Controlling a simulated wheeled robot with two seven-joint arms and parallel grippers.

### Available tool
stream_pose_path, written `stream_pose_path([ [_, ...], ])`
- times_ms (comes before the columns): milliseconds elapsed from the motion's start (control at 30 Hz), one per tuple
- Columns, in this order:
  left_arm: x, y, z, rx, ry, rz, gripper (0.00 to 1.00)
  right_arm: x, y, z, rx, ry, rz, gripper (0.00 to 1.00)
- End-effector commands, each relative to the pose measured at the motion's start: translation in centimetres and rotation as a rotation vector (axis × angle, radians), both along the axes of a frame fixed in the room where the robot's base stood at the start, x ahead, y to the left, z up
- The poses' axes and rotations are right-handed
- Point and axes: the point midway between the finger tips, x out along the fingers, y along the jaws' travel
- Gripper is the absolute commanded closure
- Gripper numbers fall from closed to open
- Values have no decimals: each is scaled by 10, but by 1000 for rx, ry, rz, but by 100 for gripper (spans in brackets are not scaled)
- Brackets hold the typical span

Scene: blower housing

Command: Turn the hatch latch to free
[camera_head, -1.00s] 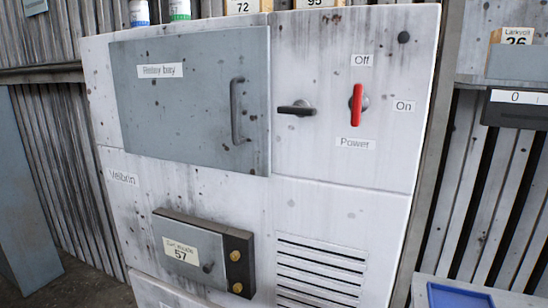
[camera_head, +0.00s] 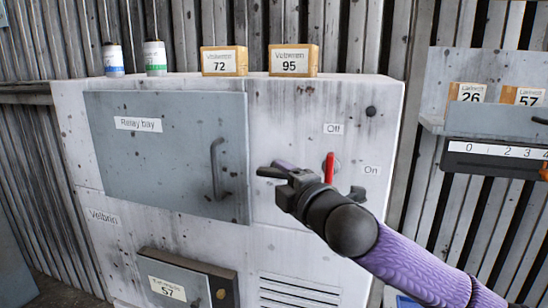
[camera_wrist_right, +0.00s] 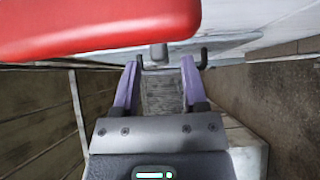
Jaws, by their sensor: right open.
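The hatch latch (camera_head: 266,172) is a short dark lever on the white cabinet front, just right of the grey Relay bay hatch (camera_head: 150,165). Its left end shows, pointing left, roughly level; its pivot is hidden behind my right gripper. My right gripper (camera_head: 280,171) is open at the latch, reaching in from the right. In the right wrist view its two purple fingers (camera_wrist_right: 158,78) are apart, with a dark stub, apparently the latch seen end-on, between and slightly above them. I cannot tell whether they touch it. My left gripper is not in view.
The red Power switch (camera_head: 329,168) stands upright close beside my right gripper; it looms large in the right wrist view (camera_wrist_right: 90,25). The hatch's handle (camera_head: 216,168) is left of the latch.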

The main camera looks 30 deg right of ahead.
Motion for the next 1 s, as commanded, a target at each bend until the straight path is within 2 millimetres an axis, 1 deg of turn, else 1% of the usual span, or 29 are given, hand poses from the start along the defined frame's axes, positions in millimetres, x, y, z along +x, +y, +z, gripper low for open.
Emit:
stream_pose_path([
  [33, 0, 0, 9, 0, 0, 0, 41, 9, 0, 5, 4, -1, 0, 44],
  [100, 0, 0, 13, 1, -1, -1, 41, 20, -1, 3, 2, 0, 0, 44],
  [200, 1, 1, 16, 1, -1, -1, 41, 31, -2, 1, 1, 1, 1, 44],
  [333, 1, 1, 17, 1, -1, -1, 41, 36, -2, -1, -1, 1, 1, 44],
  [533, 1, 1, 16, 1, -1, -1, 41, 37, -2, -2, -1, 1, 1, 44],
  [567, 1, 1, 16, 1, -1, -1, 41, 37, -2, -2, -1, 2, 1, 46],
  [600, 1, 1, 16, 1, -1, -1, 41, 37, -2, -2, -1, 2, 1, 55],
  [667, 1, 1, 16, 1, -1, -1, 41, 37, -2, -2, -1, 2, 1, 67],
  [700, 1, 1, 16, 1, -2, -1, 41, 37, -2, -2, -1, 2, 1, 76],
  [767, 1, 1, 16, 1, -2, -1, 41, 36, -2, -2, -1, 2, 1, 89],
  [800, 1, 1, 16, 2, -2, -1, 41, 36, -2, -2, -1, 2, 1, 97],
  [833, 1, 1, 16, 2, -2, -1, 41, 36, -2, -2, -1, 2, 1, 100],
  [1000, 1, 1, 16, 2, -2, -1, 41, 36, -2, -2, -1, 3, 1, 100],
])
